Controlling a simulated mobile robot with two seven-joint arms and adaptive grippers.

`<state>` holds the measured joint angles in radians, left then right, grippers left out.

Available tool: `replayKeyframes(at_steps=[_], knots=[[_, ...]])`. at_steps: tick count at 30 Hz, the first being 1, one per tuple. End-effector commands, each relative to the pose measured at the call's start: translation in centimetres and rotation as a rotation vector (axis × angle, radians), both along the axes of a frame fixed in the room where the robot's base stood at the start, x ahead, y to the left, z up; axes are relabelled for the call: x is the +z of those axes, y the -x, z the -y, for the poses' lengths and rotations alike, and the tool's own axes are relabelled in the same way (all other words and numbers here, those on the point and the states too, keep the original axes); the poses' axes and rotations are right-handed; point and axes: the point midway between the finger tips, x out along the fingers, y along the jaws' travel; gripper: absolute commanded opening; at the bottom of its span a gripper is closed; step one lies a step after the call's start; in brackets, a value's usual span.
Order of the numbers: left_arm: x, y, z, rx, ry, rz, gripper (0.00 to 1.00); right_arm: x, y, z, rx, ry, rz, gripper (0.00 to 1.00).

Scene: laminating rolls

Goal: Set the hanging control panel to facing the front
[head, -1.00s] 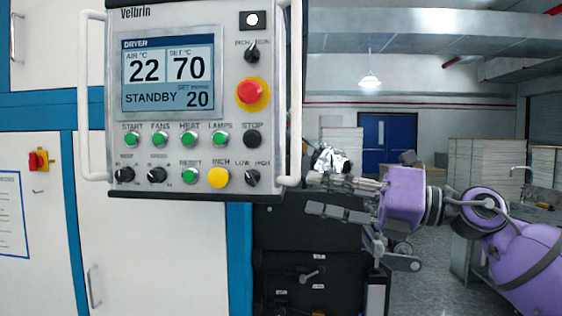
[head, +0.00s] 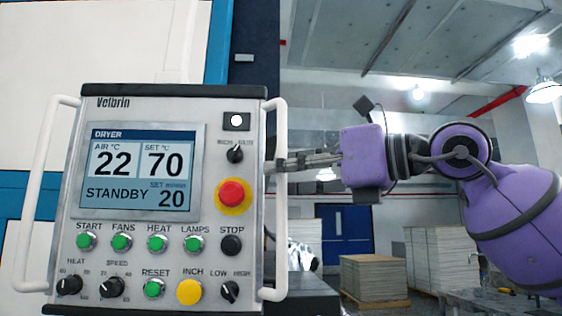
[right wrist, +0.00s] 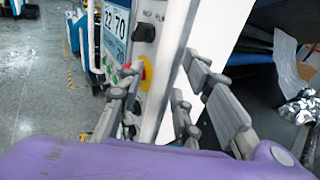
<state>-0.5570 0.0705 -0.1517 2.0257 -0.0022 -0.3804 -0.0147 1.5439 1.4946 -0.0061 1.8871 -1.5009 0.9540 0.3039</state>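The control panel (head: 146,106) hangs large at the left of the head view, its screen and buttons turned towards me and slightly tilted in the picture. It has a white handle on each side. My right gripper (head: 278,165) comes from the right and reaches the upper half of the right handle (head: 280,230). In the right wrist view, the handle (right wrist: 172,75) runs between the spread fingers of my right gripper (right wrist: 160,84). The fingers look open around it; contact is unclear. My left gripper is in neither view.
A white and blue machine cabinet (head: 110,40) stands behind the panel. Stacked sheets on a pallet (head: 375,277) and a blue door (head: 346,232) are farther back at right. Crumpled foil (right wrist: 300,105) lies at the right in the wrist view. Open floor (right wrist: 30,100) shows at its left.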

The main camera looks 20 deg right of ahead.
Motion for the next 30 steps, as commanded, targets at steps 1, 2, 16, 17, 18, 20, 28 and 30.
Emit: replayKeyframes(at_steps=[1,2,16,17,18,20,28,30], knots=[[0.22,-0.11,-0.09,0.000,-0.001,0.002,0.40,0.27,-0.28,-0.40,0.002,-0.001,0.003,0.33],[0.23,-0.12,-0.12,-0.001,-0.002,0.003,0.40,0.22,-0.49,-0.56,0.002,-0.001,0.002,0.33],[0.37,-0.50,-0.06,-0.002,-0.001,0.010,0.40,-0.08,-1.11,-0.96,0.001,-0.001,-0.001,0.19],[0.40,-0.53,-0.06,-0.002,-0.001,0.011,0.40,-0.08,-1.10,-0.96,0.001,-0.001,-0.001,0.15],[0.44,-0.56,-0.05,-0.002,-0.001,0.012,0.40,-0.07,-1.10,-0.96,0.001,-0.001,-0.001,0.10],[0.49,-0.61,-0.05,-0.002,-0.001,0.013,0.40,-0.07,-1.10,-0.95,0.001,-0.001,-0.001,0.02],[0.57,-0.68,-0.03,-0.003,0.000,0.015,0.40,-0.07,-1.07,-0.96,0.001,0.000,0.000,0.00],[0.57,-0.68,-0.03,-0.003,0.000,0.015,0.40,-0.07,-1.08,-0.94,0.001,-0.001,-0.001,0.00]])
